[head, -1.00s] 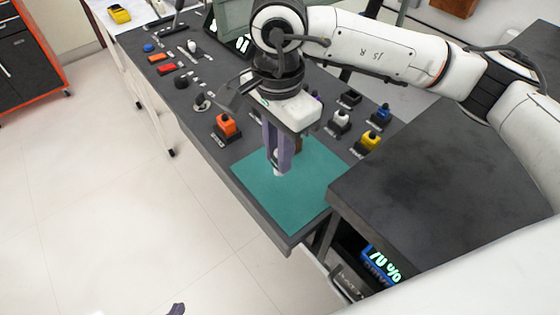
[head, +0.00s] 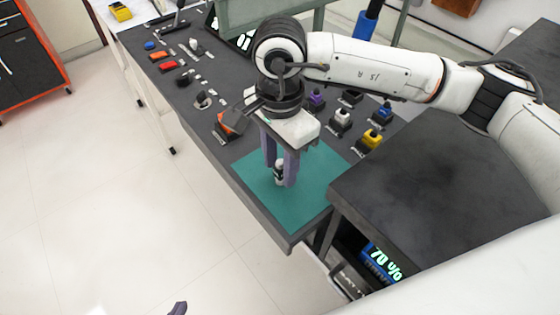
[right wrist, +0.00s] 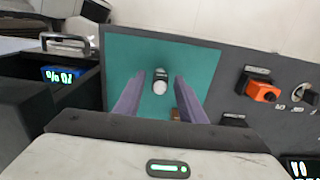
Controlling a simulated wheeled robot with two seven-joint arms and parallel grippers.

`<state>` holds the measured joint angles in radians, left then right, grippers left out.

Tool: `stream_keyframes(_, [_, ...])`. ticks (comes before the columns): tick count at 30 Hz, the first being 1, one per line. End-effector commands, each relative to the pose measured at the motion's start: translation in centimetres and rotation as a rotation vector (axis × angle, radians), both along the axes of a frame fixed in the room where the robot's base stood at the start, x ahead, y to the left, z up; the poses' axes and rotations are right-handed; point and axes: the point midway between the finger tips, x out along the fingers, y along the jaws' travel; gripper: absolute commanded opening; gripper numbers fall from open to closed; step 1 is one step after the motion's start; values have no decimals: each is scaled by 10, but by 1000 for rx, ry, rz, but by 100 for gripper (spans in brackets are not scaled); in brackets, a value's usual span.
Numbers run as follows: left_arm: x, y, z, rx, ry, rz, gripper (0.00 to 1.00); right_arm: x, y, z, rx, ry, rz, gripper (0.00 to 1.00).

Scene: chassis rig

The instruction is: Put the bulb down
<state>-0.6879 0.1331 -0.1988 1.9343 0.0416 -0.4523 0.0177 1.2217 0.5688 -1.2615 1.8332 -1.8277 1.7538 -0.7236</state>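The bulb (head: 279,172), small and white with a dark band, is on the teal mat (head: 315,195) and looks upright. My right gripper (head: 280,180) is above the mat with its two purple fingers spread around the bulb. In the right wrist view, the bulb (right wrist: 160,84) shows between and just beyond the fingertips, with a gap on each side. My left gripper (head: 178,308) shows only as a purple fingertip at the bottom edge, so its opening is hidden.
An orange-topped block (head: 229,122) stands left of my right gripper. Purple (head: 317,97), white (head: 342,117), blue (head: 384,111) and yellow (head: 372,138) pieces stand to its right. A dark cabinet top (head: 430,185) lies right of the mat. A small brown object (right wrist: 176,115) is by one finger.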

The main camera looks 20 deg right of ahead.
Motion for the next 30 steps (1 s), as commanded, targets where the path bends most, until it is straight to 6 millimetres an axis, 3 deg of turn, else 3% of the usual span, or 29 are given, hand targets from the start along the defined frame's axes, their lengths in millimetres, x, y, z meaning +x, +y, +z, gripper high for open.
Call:
stream_keyframes(7, [0,0,2,-1,0,2,0,1,0,16,0,-3,0,37])
stream_keyframes(21, [-1,1,-8,4,7,0,0,0,0,109,0,-2,1,37])
stream_keyframes(30, [3,0,-2,2,-6,0,0,0,0,124,0,1,1,37])
